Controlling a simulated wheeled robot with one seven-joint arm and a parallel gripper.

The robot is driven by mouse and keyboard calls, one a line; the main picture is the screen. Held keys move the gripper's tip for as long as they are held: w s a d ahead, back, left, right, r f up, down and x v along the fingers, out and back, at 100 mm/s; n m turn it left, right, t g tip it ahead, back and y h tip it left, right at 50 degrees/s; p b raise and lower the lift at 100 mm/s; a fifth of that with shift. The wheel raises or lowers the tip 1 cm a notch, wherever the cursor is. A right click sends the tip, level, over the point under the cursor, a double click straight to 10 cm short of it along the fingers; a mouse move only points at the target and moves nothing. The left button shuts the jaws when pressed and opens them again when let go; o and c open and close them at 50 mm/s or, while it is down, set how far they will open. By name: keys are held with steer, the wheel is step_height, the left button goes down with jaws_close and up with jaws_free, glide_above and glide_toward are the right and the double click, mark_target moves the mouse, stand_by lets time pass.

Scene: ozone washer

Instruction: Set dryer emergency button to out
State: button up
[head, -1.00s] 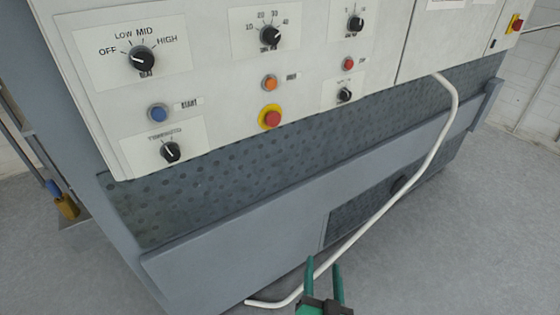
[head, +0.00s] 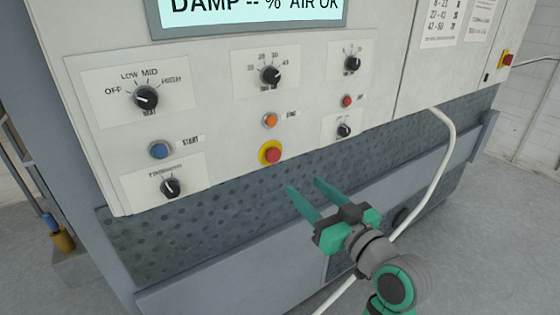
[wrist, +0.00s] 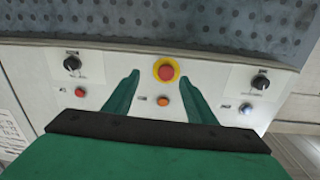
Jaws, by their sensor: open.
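The dryer emergency button (head: 272,154) is a red mushroom button on a yellow ring, low on the pale control panel (head: 215,150). In the wrist view the red button (wrist: 166,71) sits near the top middle, just beyond and between the two fingertips. My gripper (head: 304,190) has green fingers, open and empty. In the head view it is below and to the right of the button, with its fingers pointing up and left toward the panel. It appears apart from the button. Whether the button is pressed in or out, I cannot tell.
An orange button (head: 269,120) is just above the emergency button. A blue start button (head: 159,150), a small red button (head: 347,100) and several black knobs share the panel. A white hose (head: 440,170) hangs at right. Another red-and-yellow switch (head: 506,59) is at far right.

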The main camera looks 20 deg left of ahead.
mark_target(275, 157)
steer(key=shift+n+g, duration=0.5)
steer(key=shift+n, duration=0.2)
steer(key=w+a+r, duration=0.1)
steer(key=w+a, duration=0.1)
steer(key=a, duration=0.1)
steer(key=w+a, duration=0.1)
steer(key=a, duration=0.2)
steer(key=w+a+r, duration=0.1)
steer(key=w+a, duration=0.1)
steer(key=a, duration=0.1)
steer(key=shift+w+r, duration=0.35)
steer(key=shift+c, duration=0.4)
